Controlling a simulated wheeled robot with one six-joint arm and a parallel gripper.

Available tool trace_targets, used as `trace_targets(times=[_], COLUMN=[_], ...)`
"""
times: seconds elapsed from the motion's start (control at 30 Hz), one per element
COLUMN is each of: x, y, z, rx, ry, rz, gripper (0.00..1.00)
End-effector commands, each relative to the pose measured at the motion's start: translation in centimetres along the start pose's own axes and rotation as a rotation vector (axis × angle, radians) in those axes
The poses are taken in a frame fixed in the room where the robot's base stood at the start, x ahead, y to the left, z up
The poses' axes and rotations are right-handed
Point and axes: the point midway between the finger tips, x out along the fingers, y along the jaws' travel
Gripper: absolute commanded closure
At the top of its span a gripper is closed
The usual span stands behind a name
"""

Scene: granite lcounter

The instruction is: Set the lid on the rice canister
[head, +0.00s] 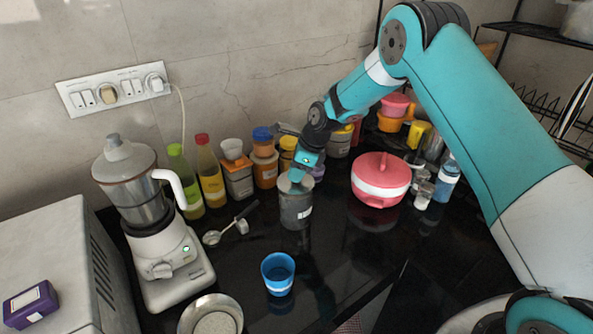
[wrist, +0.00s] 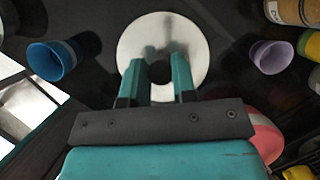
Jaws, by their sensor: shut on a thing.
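The rice canister appears to be the grey metal cylinder with a small white label (head: 296,212), upright on the dark counter in the head view. My gripper (head: 297,176) is directly over its top. In the wrist view my gripper (wrist: 160,88) is shut on the dark knob of a round silver lid (wrist: 138,45). The lid hides what is under it in that view. In the head view the lid is at the canister's mouth, partly hidden by the fingers. I cannot tell whether it touches the rim or hovers just above.
A blue cup (head: 278,274) stands in front of the canister, with a steel dish (head: 212,316) near the front edge. A pink casserole (head: 381,181) is to the right. A measuring spoon (head: 230,224) and a mixer grinder (head: 150,225) are to the left. Jars and bottles stand behind.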

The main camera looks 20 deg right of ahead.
Motion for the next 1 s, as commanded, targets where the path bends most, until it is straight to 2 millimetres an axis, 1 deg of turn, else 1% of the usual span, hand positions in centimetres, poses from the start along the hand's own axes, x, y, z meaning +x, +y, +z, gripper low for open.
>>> trace_targets(times=[1.0], x=[1.7], y=[0.0], z=[-0.7], rx=[0.000], ry=[0.000], rz=[0.000], gripper=[0.97])
